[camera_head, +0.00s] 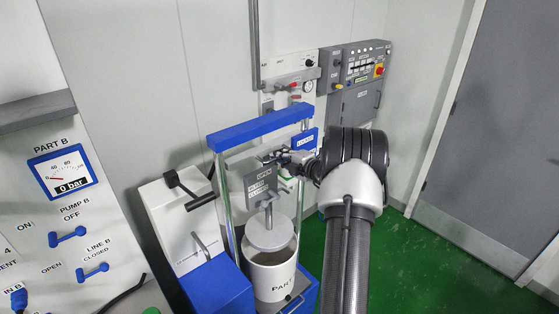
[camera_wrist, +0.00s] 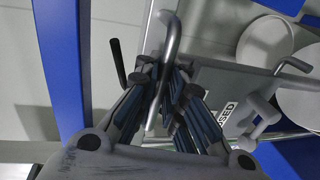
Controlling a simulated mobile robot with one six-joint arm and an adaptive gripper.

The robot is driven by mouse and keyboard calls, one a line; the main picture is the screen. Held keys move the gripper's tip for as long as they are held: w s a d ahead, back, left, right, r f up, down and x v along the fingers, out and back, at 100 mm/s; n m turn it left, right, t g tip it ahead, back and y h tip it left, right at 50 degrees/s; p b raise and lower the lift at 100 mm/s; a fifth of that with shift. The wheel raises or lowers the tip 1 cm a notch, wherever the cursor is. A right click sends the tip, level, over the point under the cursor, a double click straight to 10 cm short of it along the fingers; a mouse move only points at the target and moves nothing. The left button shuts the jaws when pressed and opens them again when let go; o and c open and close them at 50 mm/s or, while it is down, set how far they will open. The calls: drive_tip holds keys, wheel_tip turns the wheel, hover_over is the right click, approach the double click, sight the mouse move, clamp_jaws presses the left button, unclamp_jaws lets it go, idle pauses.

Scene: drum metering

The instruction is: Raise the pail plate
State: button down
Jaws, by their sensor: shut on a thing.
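The pail plate (camera_head: 268,234) is a flat grey disc on a short rod under a grey labelled block. The block hangs between two upright posts below a blue crossbar (camera_head: 260,127). My gripper (camera_head: 284,158) is at the top of the block. In the wrist view my gripper (camera_wrist: 168,80) is shut around a bent grey metal bar handle (camera_wrist: 172,38), whose lower part runs between the fingers.
A white and blue unit with a black lever (camera_head: 190,190) stands left of the press. A panel with a gauge (camera_head: 63,172) and blue valve handles is at far left. A grey control box (camera_head: 355,65) is on the back wall. Green floor (camera_head: 420,265) is clear at right.

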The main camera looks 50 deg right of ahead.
drive_tip(key=shift+d+r, duration=0.1)
drive_tip(key=shift+r, duration=0.15)
drive_tip(key=c, duration=1.9)
unclamp_jaws()
drive_tip(key=shift+s, duration=0.25)
drive_tip(key=shift+o, duration=1)
drive_tip(key=shift+w, duration=0.15)
drive_tip(key=v, duration=1.2)
drive_tip(key=shift+a, duration=0.2)
